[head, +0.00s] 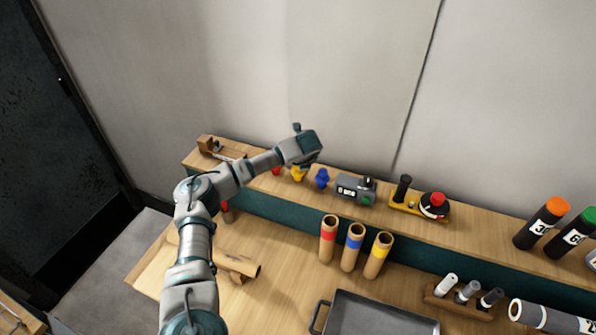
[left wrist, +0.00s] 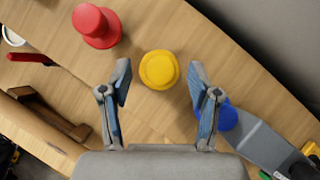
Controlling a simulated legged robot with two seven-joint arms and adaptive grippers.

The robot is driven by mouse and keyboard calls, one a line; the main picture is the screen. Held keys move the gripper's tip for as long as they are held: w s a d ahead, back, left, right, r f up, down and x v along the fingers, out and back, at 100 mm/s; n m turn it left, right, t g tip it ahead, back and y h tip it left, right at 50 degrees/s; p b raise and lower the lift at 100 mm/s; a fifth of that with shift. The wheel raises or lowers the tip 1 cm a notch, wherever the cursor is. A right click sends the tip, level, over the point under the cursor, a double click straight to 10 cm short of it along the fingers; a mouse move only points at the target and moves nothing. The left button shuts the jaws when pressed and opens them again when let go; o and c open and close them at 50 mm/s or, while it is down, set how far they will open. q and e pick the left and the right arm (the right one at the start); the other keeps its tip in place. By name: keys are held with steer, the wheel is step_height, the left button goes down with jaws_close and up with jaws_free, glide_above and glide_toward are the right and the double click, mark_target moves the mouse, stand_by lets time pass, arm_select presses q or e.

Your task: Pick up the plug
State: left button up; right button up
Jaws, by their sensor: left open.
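Three coloured plugs stand on the raised wooden shelf. The yellow plug (head: 298,174) is in the middle, the red plug (head: 276,171) left of it and the blue plug (head: 322,178) right of it. My left gripper (left wrist: 160,78) is open and empty above the shelf. In the left wrist view, the yellow plug (left wrist: 158,70) shows between and just beyond its fingertips, the red plug (left wrist: 96,25) to the upper left, and the blue plug (left wrist: 226,116) partly behind the right finger. In the head view the fingers are mostly hidden by the hand. My right gripper is not in view.
A grey device with a display (head: 354,189) stands right of the blue plug, then a yellow base with a red knob (head: 433,206). A wooden holder (head: 212,148) is at the shelf's left end. Cardboard tubes (head: 352,246) and a dark tray (head: 378,315) are on the lower table. A wall stands behind.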

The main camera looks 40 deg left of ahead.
arm_select(q)
steer(key=shift+x, duration=1.15)
jaws_close()
steer(key=shift+r, duration=0.2)
